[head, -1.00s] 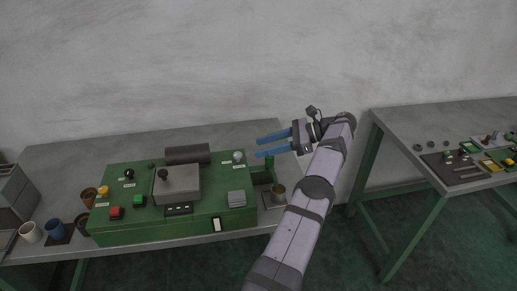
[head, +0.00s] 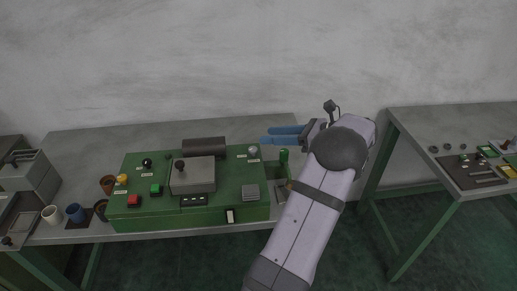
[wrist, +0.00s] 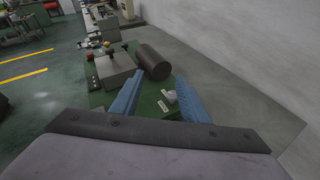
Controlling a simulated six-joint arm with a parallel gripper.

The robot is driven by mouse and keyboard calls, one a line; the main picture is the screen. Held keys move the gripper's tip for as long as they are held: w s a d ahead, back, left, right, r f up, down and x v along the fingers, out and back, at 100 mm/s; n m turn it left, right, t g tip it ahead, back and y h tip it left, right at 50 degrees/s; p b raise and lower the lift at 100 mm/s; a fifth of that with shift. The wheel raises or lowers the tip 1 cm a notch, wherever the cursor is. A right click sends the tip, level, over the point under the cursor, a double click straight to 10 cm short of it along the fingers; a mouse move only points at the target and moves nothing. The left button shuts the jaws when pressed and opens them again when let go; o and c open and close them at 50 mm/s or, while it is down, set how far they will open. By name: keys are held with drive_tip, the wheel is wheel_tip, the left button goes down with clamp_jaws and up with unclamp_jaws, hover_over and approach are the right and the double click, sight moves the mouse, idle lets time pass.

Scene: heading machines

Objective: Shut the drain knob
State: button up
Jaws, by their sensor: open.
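The green machine (head: 205,215) stands on the left table. A pale grey knob (head: 253,150) with a small label sits at its back right corner; the label is too small to read. It also shows in the wrist view (wrist: 171,96), between the fingers and nearer the right one. A black knob (head: 147,162) with a label stands at the machine's back left. I cannot read which one is the drain knob. My gripper (head: 267,136) is open and empty, with blue fingers just behind and above the pale knob. It shows in the wrist view (wrist: 160,78) too.
A dark roller (head: 204,146) and a grey block (head: 192,174) with a black ball-topped lever stand left of the pale knob. A green post (head: 284,158) rises at the machine's right. The wall is close behind.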

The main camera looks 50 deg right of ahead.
drive_tip(key=m+h, duration=0.1)
approach(254, 149)
drive_tip(key=w+a+r, duration=0.1)
drive_tip(key=a, duration=0.2)
drive_tip(key=shift+d+f+n+g+h, duration=0.2)
drive_tip(key=shift+d+n+h, duration=0.15)
drive_tip(key=shift+d, duration=0.2)
drive_tip(key=shift+d+f+n+g+h, duration=0.15)
drive_tip(key=shift+d+n+g+h, duration=0.15)
drive_tip(key=shift+d, duration=0.25)
drive_tip(key=shift+p+x, duration=1.2)
drive_tip(key=shift+x, duration=2.4)
drive_tip(key=shift+r, duration=0.1)
drive_tip(key=shift+w, duration=0.1)
drive_tip(key=c, duration=1)
